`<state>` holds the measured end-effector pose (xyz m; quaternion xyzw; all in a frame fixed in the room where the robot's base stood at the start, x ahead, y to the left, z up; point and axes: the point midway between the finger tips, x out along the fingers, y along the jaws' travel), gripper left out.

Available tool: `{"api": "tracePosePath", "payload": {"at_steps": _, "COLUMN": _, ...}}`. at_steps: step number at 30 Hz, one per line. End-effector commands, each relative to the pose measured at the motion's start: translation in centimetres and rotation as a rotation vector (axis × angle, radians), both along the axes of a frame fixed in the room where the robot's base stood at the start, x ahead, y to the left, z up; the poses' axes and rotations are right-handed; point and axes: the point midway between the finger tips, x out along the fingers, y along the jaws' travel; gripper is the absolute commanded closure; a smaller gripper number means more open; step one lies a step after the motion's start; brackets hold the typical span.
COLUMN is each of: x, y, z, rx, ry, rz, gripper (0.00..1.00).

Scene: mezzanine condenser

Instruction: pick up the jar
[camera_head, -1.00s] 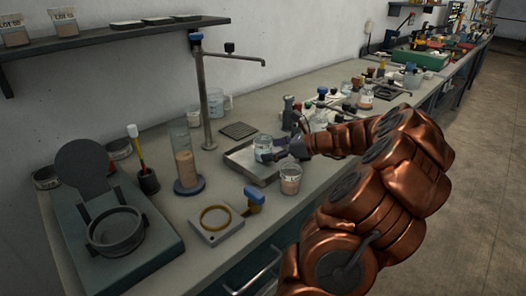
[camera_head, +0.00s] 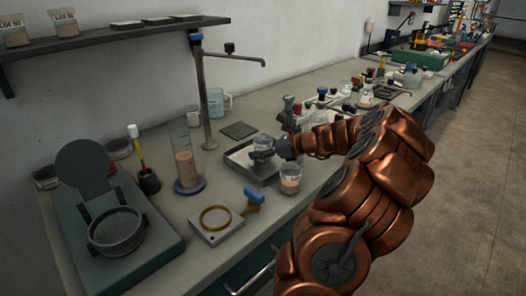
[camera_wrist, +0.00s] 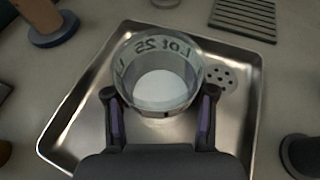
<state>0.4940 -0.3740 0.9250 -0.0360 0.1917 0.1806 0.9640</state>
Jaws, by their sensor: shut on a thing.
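The jar (camera_wrist: 157,75) is a clear glass vessel with a "Lot 25" label and pale contents. It stands over the shallow metal tray (camera_wrist: 75,115) in the wrist view; I cannot tell whether it touches the tray floor. My gripper (camera_wrist: 160,103) has one finger on each side of the jar, shut on it. In the head view the jar (camera_head: 263,142) shows above the tray (camera_head: 240,160), with my gripper (camera_head: 268,154) at its near right side, partly hiding it.
A beaker of tan powder (camera_head: 290,180) stands close to the tray's right corner. A tall cylinder (camera_head: 186,165) and a metal stand (camera_head: 206,100) are to the left. A dark ribbed mat (camera_head: 239,130) lies behind the tray. Several bottles crowd the bench beyond my arm.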

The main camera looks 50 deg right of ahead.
Motion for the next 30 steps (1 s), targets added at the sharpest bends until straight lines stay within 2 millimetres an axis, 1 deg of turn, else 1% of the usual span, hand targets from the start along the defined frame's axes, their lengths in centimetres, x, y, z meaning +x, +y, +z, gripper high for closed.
{"api": "tracePosePath", "payload": {"at_steps": 1, "x": 0.0, "y": 0.0, "z": 0.0, "rx": 0.000, "ry": 0.000, "rz": 0.000, "gripper": 0.64}}
{"api": "tracePosePath", "payload": {"at_steps": 6, "x": 0.0, "y": 0.0, "z": 0.0, "rx": 0.000, "ry": 0.000, "rz": 0.000, "gripper": 0.82}}
{"api": "tracePosePath", "payload": {"at_steps": 7, "x": 0.0, "y": 0.0, "z": 0.0, "rx": 0.000, "ry": 0.000, "rz": 0.000, "gripper": 0.83}}
{"api": "tracePosePath", "payload": {"at_steps": 8, "x": 0.0, "y": 0.0, "z": 0.0, "rx": 0.000, "ry": 0.000, "rz": 0.000, "gripper": 0.88}}
{"api": "tracePosePath", "payload": {"at_steps": 9, "x": 0.0, "y": 0.0, "z": 0.0, "rx": 0.000, "ry": 0.000, "rz": 0.000, "gripper": 0.89}}
{"api": "tracePosePath", "payload": {"at_steps": 20, "x": 0.0, "y": 0.0, "z": 0.4, "rx": -0.001, "ry": 0.000, "rz": 0.000, "gripper": 0.89}}
{"api": "tracePosePath", "payload": {"at_steps": 26, "x": 0.0, "y": 0.0, "z": 1.4, "rx": -0.002, "ry": 0.000, "rz": -0.001, "gripper": 0.89}}
{"api": "tracePosePath", "payload": {"at_steps": 30, "x": 0.0, "y": 0.0, "z": 2.5, "rx": -0.002, "ry": 0.000, "rz": -0.001, "gripper": 0.89}}
